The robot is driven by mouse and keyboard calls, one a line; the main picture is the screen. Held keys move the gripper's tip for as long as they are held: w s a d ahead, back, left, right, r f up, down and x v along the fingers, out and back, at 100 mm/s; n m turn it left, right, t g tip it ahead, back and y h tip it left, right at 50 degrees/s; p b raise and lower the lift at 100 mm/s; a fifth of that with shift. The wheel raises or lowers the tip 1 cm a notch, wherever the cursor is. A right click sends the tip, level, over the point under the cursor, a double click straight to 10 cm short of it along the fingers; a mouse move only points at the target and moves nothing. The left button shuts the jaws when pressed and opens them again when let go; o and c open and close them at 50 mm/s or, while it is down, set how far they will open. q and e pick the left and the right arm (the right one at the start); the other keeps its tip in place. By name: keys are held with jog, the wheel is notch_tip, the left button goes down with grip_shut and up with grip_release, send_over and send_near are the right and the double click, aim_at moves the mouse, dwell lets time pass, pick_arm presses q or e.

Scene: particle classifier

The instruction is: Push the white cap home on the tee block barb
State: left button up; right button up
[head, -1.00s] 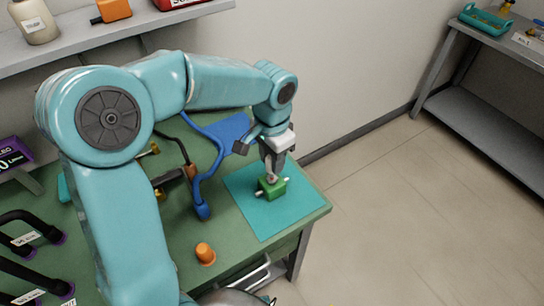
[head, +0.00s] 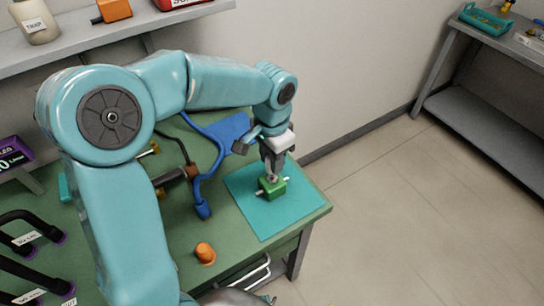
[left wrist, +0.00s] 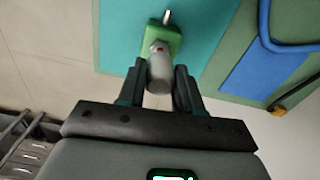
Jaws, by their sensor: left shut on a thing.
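The green tee block (head: 273,188) sits on the teal mat (head: 285,208) at the right end of the bench, with pale barbs sticking out at its sides. My left gripper (head: 272,174) points down right above the block. In the left wrist view its two fingers (left wrist: 160,92) are shut on the white cap (left wrist: 159,74), which looks grey-white there. The cap lies over the near face of the green block (left wrist: 163,38), and a small red spot shows where they meet. How far the cap sits on the barb is hidden. My right gripper is not in view.
A blue tube (head: 202,208) and a blue sheet (head: 228,128) lie left of the mat. An orange plug (head: 205,252) stands near the front edge. Black hoses (head: 30,225) are at the left. Floor is clear beyond the bench's right edge.

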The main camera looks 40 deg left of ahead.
pick_arm(q)
jog(key=shift+f+b, duration=1.3)
jog(key=shift+f, duration=0.45)
jog(key=o, duration=1.1)
jog(key=shift+r, duration=0.1)
notch_tip(320, 180, up, 16)
jog(key=p, duration=0.2)
jog(key=shift+r, duration=0.15)
jog(key=shift+s, duration=0.1)
